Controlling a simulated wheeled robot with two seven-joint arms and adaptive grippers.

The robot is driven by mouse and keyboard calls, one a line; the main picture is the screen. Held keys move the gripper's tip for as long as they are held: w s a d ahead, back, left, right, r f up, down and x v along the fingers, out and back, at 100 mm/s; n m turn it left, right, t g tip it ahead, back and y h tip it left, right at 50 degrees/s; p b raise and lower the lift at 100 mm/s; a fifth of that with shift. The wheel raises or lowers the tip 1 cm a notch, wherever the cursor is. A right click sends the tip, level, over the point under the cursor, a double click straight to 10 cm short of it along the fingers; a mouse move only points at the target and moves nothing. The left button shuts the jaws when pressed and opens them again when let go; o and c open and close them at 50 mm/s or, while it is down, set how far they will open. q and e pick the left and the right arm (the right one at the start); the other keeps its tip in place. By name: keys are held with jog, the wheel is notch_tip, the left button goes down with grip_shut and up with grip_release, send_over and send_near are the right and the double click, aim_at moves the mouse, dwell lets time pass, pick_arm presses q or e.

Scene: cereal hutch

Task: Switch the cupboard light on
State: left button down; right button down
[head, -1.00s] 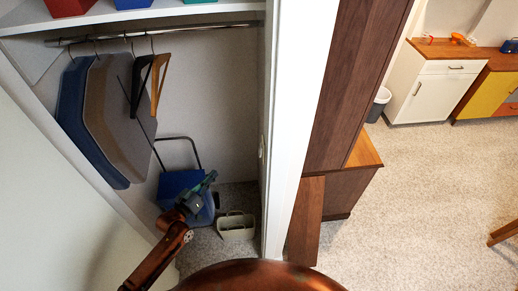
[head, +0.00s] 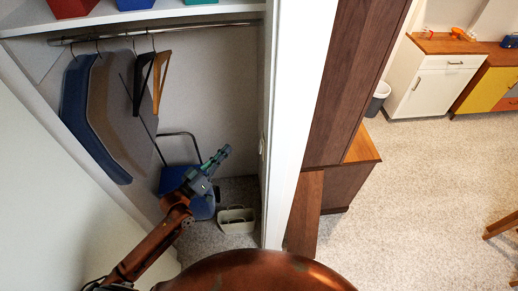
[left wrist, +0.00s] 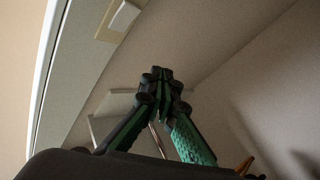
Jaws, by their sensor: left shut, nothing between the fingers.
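The light switch (left wrist: 125,17) is a white rocker on a beige plate, at the top of the left wrist view, on a pale wall beside a white edge. In the head view a small switch (head: 262,145) shows edge-on on the cupboard's right inner wall. My left gripper (head: 226,150) is inside the cupboard, left of the switch and apart from it. Its green and black fingers (left wrist: 161,73) are shut and empty. Whether the rocker is on or off I cannot tell. My right gripper is not in view.
Garments (head: 95,115) and hangers (head: 160,75) hang from a rail (head: 185,28) at the left. The cupboard's white front post (head: 302,120) stands right of the arm.

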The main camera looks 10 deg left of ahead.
aim_at(260, 147)
pick_arm(q)
jog(key=w+d+f+p, duration=0.1)
jog(key=w+d+p, duration=0.1)
jog(key=d, duration=0.6)
jog(key=shift+w, duration=0.15)
dwell(1.0)
jog(key=shift+d+p, duration=0.15)
jog(key=shift+p, duration=0.2)
jog(key=shift+w+d, duration=0.1)
jog(key=shift+d, duration=0.15)
dwell(0.4)
